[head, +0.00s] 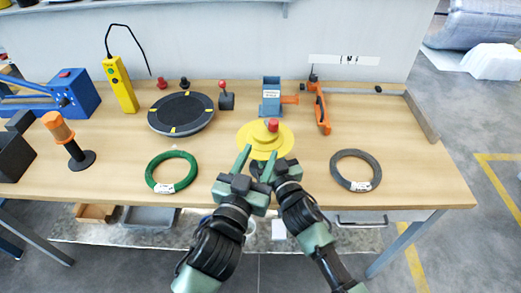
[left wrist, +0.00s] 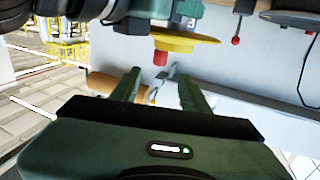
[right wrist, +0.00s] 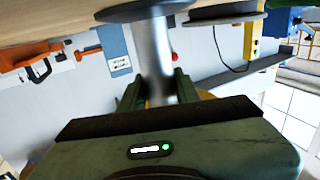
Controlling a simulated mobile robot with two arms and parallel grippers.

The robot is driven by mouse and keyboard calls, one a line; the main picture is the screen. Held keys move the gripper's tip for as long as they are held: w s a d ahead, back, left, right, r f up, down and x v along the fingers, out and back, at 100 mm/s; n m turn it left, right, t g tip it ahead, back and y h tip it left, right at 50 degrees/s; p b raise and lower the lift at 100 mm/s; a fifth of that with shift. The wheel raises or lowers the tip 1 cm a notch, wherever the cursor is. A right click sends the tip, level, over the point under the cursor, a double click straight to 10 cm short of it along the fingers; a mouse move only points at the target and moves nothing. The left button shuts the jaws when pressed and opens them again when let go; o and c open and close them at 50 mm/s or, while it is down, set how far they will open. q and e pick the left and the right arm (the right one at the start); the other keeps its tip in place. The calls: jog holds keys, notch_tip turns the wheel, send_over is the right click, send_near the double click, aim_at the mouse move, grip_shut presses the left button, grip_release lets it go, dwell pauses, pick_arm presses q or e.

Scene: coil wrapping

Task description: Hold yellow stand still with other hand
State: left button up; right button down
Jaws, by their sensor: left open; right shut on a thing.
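The yellow stand (head: 250,137) stands upright near the front middle of the table, a stepped yellow disc with a red knob (head: 272,125) on top. In the left wrist view its disc (left wrist: 187,42) shows upside down. My left gripper (head: 256,163) is open and empty, just in front of the disc. My right gripper (right wrist: 158,88) is shut on the stand's silver post (right wrist: 152,50), below the disc. In the head view the disc and my arms hide the post and the right fingertips.
A green coil (head: 158,166) lies left of the stand and a grey coil (head: 339,174) lies right. Behind are a black turntable (head: 181,112), a blue block (head: 271,105) and an orange tool (head: 322,112). An orange-handled tool (head: 58,128) stands far left. Table between coils and stand is clear.

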aim_at(270, 122)
pick_arm(q)
jog(key=d+r+m+h, duration=0.1)
jog(key=d+m, duration=0.1)
jog(key=m, duration=0.9)
jog(key=d+r+m+h, duration=0.1)
jog(key=d+m, duration=0.2)
jog(key=m, duration=0.8)
jog(key=w+m, duration=0.4)
jog(key=w+m+y, duration=0.1)
jog(key=w+m, duration=0.4)
jog(key=w+f+m, duration=0.1)
jog(key=w+m, duration=0.4)
jog(key=shift+w+a+f+y, duration=0.1)
jog(key=shift+w+a+y, duration=0.05)
jog(key=shift+a+y, duration=0.15)
grip_shut()
